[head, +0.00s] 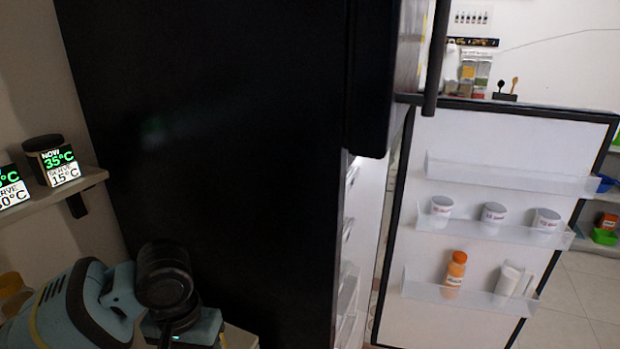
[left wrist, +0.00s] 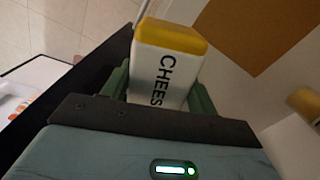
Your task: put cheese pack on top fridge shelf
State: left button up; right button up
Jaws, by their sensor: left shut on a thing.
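A white cheese pack (left wrist: 162,75) with a yellow end and dark "CHEES" lettering shows in the left wrist view. My left gripper (left wrist: 160,97) is shut on it, with green fingers on both sides of the pack. In the head view my left arm is at the bottom left, beside the black fridge side, and the pack does not show there. The fridge (head: 230,150) has its lower door (head: 500,150) swung open to the right. Its interior shows only as a narrow strip, so the top shelf cannot be made out. My right gripper is not in view.
The open door's racks hold several white cups (head: 492,213), an orange bottle (head: 455,270) and a white container (head: 508,280). A wall shelf (head: 60,190) with temperature-labelled jars stands at left, near my left arm. Tiled floor is free at the lower right.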

pick_arm(q)
jog(key=s+a, duration=0.1)
jog(key=s+a+r+n, duration=0.1)
jog(key=s, duration=0.1)
dwell(0.5)
jog(key=shift+d+f, duration=0.1)
dwell(0.8)
